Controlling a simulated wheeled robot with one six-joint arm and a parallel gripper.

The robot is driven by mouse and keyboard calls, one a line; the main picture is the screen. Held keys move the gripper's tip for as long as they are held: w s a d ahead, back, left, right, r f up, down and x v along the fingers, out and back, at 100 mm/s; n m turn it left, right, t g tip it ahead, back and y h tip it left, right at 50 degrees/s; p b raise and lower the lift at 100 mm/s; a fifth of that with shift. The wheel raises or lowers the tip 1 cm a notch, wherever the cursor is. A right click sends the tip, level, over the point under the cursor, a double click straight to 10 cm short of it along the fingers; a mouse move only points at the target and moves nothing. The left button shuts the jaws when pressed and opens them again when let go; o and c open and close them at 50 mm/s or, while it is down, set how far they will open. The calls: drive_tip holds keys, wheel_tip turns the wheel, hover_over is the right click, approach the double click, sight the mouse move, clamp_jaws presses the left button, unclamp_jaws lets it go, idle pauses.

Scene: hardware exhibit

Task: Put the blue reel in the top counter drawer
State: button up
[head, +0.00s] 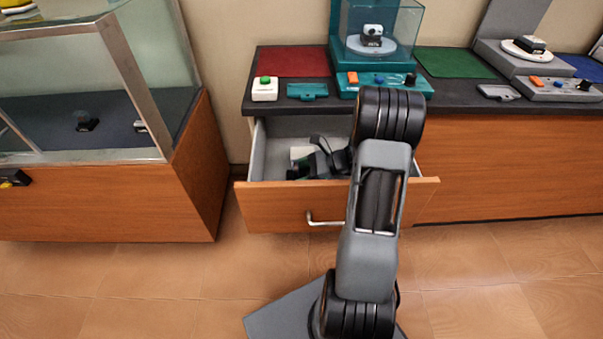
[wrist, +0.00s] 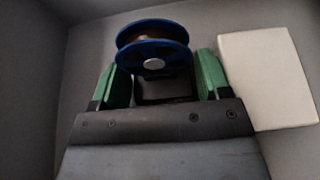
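The top counter drawer (head: 275,205) is pulled open, with its wooden front facing me. My gripper (head: 300,168) is down inside it, pointing left. In the wrist view, the blue reel (wrist: 153,45), with dark winding between blue flanges and a pale hub, is just past the green fingertips of my gripper (wrist: 160,75). The fingers are spread apart, with a gap between the reel and the right finger. The reel appears to rest in the drawer, though its contact with the floor is hard to see. It cannot be made out in the head view.
A white flat block (wrist: 265,80) lies in the drawer beside the right finger; it also shows in the head view (head: 301,152). The dark counter (head: 450,103) above holds mats, a glass-cased display and control boxes. A glass showcase (head: 85,95) stands at left.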

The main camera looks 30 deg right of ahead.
drive_tip(key=shift+r, duration=0.1)
drive_tip(key=shift+s+d+r, duration=0.1)
drive_tip(key=shift+d+r, duration=0.05)
drive_tip(key=shift+r, duration=0.05)
drive_tip(key=shift+p+v, duration=1.15)
drive_tip(key=shift+v, duration=2.45)
drive_tip(key=s+a+r+n+h+p, duration=0.4)
drive_tip(key=r+n+p, duration=0.3)
drive_tip(key=r, duration=0.5)
drive_tip(key=s+a+r+n+g+h+p, duration=0.1)
drive_tip(key=s+a+r+n+h+p, duration=0.3)
drive_tip(key=a+r+n+p, duration=0.3)
drive_tip(key=s+a+r+n+g+h+p, duration=0.1)
drive_tip(key=s+a+r+n+h+p, duration=0.3)
drive_tip(key=r+n+p, duration=0.5)
wheel_tip(320, 180, up, 10)
drive_tip(key=a+p, duration=0.1)
drive_tip(key=p, duration=0.1)
drive_tip(key=shift+a+p, duration=0.3)
drive_tip(key=shift+f, duration=0.15)
drive_tip(key=shift+c, duration=0.4)
